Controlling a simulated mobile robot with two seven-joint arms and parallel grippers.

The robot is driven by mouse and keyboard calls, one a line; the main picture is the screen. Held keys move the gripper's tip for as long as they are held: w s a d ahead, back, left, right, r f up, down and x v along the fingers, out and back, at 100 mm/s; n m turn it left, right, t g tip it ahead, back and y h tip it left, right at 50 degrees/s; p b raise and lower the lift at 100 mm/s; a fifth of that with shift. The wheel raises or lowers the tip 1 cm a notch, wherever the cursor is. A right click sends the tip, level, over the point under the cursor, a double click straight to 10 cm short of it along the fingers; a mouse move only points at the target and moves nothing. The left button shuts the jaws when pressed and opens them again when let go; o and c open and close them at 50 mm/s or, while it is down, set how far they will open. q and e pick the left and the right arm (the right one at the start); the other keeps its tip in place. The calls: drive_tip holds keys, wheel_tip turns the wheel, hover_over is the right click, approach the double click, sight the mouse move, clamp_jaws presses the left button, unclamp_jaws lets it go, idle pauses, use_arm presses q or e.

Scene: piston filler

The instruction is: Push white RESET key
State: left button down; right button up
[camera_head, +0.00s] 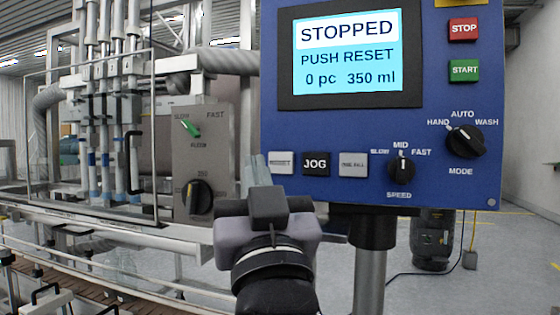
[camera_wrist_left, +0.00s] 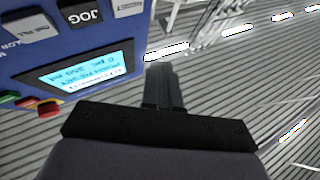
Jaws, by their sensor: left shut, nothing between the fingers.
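The white RESET key (camera_head: 281,162) sits at the lower left of the blue control panel (camera_head: 330,190), left of the black JOG key. My left gripper (camera_head: 257,165) is shut and empty, pointing up and away toward the panel. Its tips appear at the left edge of the RESET key, overlapping the panel's left border. In the left wrist view, the panel is upside down and the RESET key (camera_wrist_left: 129,8) is partly cut off at the top. My left fingers (camera_wrist_left: 161,68) show to the right of the panel there. Contact cannot be told. My right gripper is not in view.
The screen (camera_head: 350,52) reads STOPPED, PUSH RESET, 0 pc 350 ml. Beside RESET are the JOG key (camera_head: 316,163) and another white key (camera_head: 353,164). A speed knob (camera_head: 401,168) and mode knob (camera_head: 464,141) sit right. A grey plate with knobs (camera_head: 205,150) stands left.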

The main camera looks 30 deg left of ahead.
sight(277, 170)
use_arm(q)
drive_tip(key=w, duration=0.2)
drive_tip(key=w+a, duration=0.1)
drive_tip(key=w, duration=0.1)
drive_tip(key=shift+w+a+f, duration=0.1)
drive_tip(key=shift+w, duration=0.25)
drive_tip(key=shift+w+a, duration=0.15)
drive_tip(key=shift+w, duration=0.6)
idle(1.0)
drive_tip(key=shift+b, duration=0.35)
drive_tip(key=shift+w+a, duration=0.1)
drive_tip(key=shift+w, duration=0.25)
